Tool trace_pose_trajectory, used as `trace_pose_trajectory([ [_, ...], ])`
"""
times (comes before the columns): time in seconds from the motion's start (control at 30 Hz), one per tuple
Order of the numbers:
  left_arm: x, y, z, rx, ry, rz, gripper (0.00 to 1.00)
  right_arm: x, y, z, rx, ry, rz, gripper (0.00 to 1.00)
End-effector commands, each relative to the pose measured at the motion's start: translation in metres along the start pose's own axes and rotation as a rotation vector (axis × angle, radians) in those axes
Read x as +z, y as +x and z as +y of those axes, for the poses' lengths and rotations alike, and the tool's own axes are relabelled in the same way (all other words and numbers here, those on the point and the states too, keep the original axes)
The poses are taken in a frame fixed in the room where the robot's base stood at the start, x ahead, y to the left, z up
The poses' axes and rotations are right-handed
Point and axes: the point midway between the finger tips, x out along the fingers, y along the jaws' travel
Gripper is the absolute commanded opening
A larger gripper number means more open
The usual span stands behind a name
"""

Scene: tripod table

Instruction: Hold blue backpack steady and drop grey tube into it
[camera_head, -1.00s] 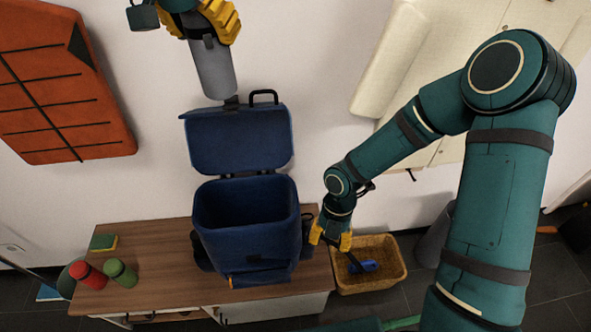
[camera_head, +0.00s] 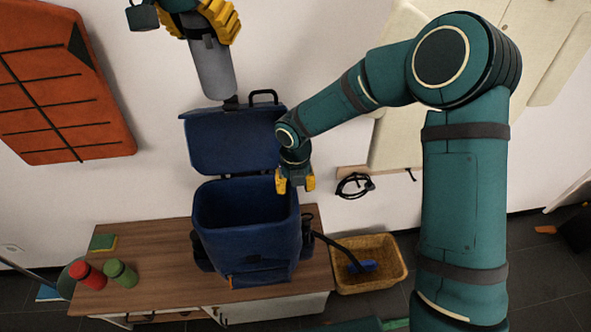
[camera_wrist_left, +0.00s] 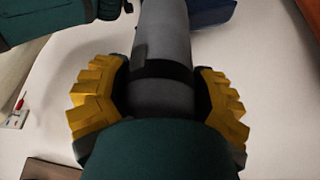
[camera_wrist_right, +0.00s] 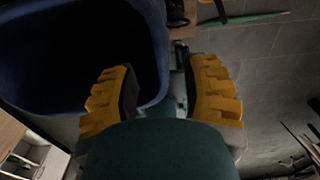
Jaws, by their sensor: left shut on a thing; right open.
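The blue backpack (camera_head: 262,246) stands upright on the wooden table, its mouth open upward and its flap (camera_head: 228,142) raised at the back. My left gripper (camera_head: 204,22) is shut on the grey tube (camera_head: 213,72) and holds it high, above the flap. The tube also shows between the fingers in the left wrist view (camera_wrist_left: 162,45). My right gripper (camera_head: 295,183) is open and empty, above the right rim of the backpack. In the right wrist view the backpack (camera_wrist_right: 155,45) shows at the left, its rim passing beyond the open fingers; contact cannot be told.
An orange panel (camera_head: 60,90) hangs at the left.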

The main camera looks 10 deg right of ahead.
Motion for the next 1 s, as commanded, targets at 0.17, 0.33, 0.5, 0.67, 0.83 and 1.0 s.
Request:
trace_pose_trajectory([
  [0.17, 0.000, -0.001, 0.000, 0.000, 0.000, 0.002, 0.20, -0.001, 0.033, 0.000, -0.001, -0.002, 0.003, 0.47],
  [0.33, 0.000, -0.001, 0.000, 0.000, 0.000, 0.002, 0.20, -0.001, 0.057, 0.000, -0.001, -0.002, 0.002, 0.47],
  [0.5, 0.000, -0.001, 0.000, 0.000, 0.000, 0.002, 0.20, -0.001, 0.070, 0.000, 0.000, -0.002, 0.001, 0.47],
  [0.67, 0.000, -0.001, 0.000, 0.000, 0.000, 0.002, 0.20, -0.001, 0.073, 0.000, 0.000, -0.001, 0.000, 0.47],
  [0.83, 0.000, -0.001, 0.000, 0.000, 0.000, 0.002, 0.20, 0.000, 0.073, 0.000, 0.000, -0.001, 0.000, 0.47],
  [1.0, 0.000, -0.001, 0.000, 0.000, 0.000, 0.002, 0.20, 0.000, 0.073, 0.000, 0.000, 0.000, 0.000, 0.04],
])
